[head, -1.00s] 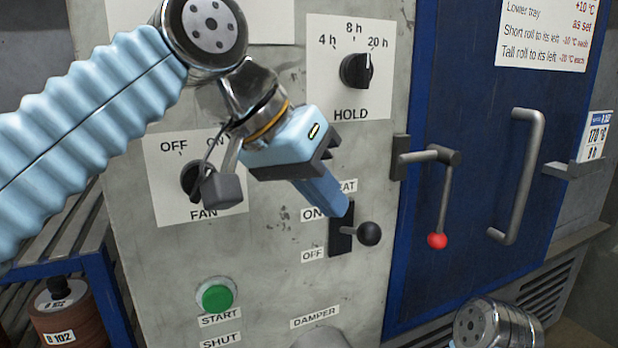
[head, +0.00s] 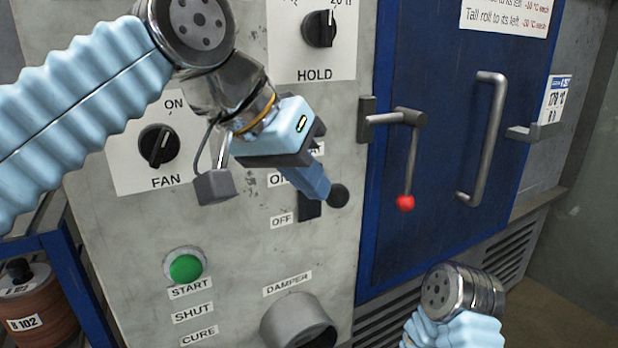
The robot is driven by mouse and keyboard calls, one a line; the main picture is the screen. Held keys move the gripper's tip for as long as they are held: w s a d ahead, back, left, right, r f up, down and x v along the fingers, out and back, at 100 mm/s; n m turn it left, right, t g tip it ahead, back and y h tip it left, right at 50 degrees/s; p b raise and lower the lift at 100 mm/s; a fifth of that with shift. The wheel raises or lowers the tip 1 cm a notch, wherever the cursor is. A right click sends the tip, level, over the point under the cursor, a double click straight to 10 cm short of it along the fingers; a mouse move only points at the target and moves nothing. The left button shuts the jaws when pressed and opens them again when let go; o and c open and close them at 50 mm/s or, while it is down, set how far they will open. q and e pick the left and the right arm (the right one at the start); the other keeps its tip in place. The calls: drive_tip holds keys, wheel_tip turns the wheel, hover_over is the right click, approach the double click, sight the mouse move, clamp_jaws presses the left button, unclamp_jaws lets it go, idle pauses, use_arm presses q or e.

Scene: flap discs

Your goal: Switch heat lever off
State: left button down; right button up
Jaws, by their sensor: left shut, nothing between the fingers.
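The heat lever's black ball knob (head: 339,196) sticks out from its dark slot (head: 309,211) in the grey panel. The OFF label (head: 282,219) is at the slot's lower left, and the ON label, partly covered, is above it. My left gripper (head: 319,192) is shut and empty. Its fingertips point down and right, in front of the slot's upper part and just left of the knob. They hide the lever's stem, and I cannot tell whether they touch it. My right gripper is out of view; only part of that arm shows at the bottom right.
The FAN knob (head: 158,147) and HOLD knob (head: 320,28) are on the panel above. The green START button (head: 186,266) and DAMPER pipe (head: 299,322) are below. A red-tipped latch handle (head: 406,160) is on the blue door (head: 440,225) to the right.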

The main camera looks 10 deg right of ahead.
use_arm(q)
drive_tip(key=shift+s+f, duration=0.1)
drive_tip(key=shift+f, duration=0.1)
drive_tip(key=f+t+b, duration=0.1)
drive_tip(key=b, duration=0.1)
drive_tip(key=s+f+m+t+b, duration=0.1)
drive_tip(key=t+b, duration=0.1)
drive_tip(key=f+m+t+y+b, duration=0.1)
drive_tip(key=t+b, duration=0.1)
drive_tip(key=shift+s+d+f, duration=0.35)
drive_tip(key=shift+f, duration=0.05)
drive_tip(key=shift+r, duration=0.1)
drive_tip(key=shift+r+p, duration=0.7)
drive_tip(key=shift+p, duration=0.2)
